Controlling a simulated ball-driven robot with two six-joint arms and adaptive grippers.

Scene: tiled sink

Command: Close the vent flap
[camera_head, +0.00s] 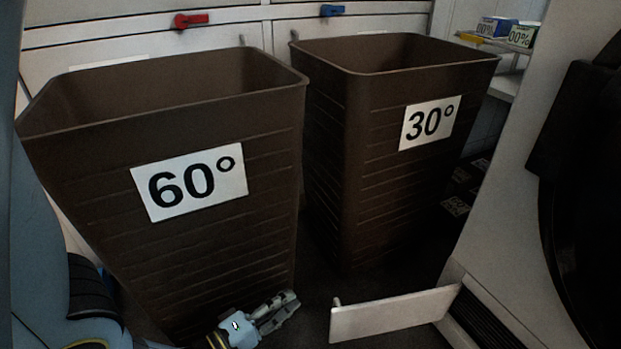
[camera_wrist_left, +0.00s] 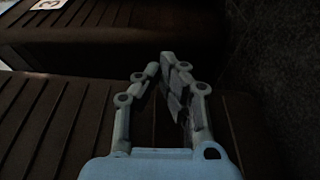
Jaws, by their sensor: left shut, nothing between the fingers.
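The vent flap (camera_head: 394,314) is a pale rectangular panel at the lower right of the head view. It stands open, swung out from the dark vent opening (camera_head: 484,322) in the white housing. A small knob (camera_head: 337,302) shows at its left end. My left gripper (camera_head: 290,301) is left of the flap and apart from it, low in front of the 60° bin. It is shut and empty. The left wrist view also shows its closed fingers (camera_wrist_left: 172,75), with no flap in that picture. My right gripper is not in view.
A brown bin marked 60° (camera_head: 230,240) stands at the left, right behind my left gripper. A brown bin marked 30° (camera_head: 365,205) stands behind the flap. Dark floor (camera_head: 318,270) lies between them. A large white housing (camera_head: 505,215) with a black round part fills the right side.

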